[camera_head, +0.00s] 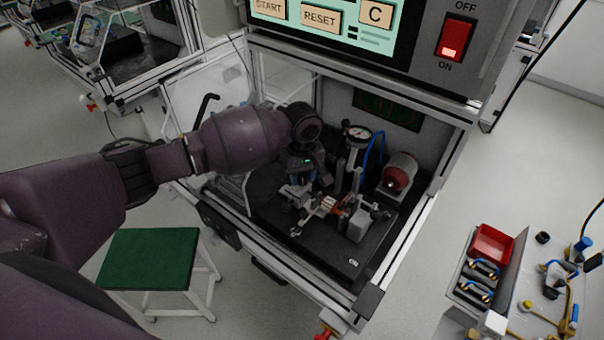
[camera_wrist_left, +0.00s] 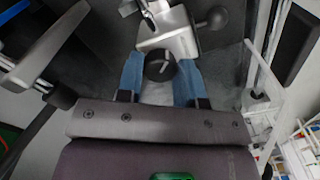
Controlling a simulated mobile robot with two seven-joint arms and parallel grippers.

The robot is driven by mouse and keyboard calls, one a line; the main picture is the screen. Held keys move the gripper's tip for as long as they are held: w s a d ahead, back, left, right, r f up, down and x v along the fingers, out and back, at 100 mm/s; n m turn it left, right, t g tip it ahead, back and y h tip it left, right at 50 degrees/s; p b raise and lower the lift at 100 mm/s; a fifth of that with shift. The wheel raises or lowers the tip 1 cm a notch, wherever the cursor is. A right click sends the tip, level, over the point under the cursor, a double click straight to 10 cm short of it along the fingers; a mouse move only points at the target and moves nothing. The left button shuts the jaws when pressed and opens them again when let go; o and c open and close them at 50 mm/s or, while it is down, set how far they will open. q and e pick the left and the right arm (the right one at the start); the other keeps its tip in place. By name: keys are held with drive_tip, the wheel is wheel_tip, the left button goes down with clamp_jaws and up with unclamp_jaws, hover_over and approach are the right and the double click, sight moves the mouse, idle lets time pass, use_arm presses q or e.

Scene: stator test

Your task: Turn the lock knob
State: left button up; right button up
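My left arm reaches from the left into the test enclosure in the head view, with its gripper (camera_head: 301,187) low over the metal clamp fixture (camera_head: 325,207). The knob is hidden behind my gripper in the head view. My right gripper is in neither view.
A dial gauge (camera_head: 357,133) and a red-ended cylinder (camera_head: 398,172) stand beside the fixture on the black base plate (camera_head: 335,262). A black ball handle (camera_wrist_left: 219,18) is close to the fingers. The enclosure's frame surrounds the arm. A green stool (camera_head: 150,258) stands outside.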

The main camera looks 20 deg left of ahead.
use_arm(q)
drive_tip(key=c, duration=0.3)
drive_tip(key=m, duration=0.3)
drive_tip(key=shift+m, duration=0.3)
drive_tip(key=m, duration=0.4)
drive_tip(key=shift+m, duration=0.3)
drive_tip(key=m, duration=0.4)
drive_tip(key=shift+m, duration=2.5)
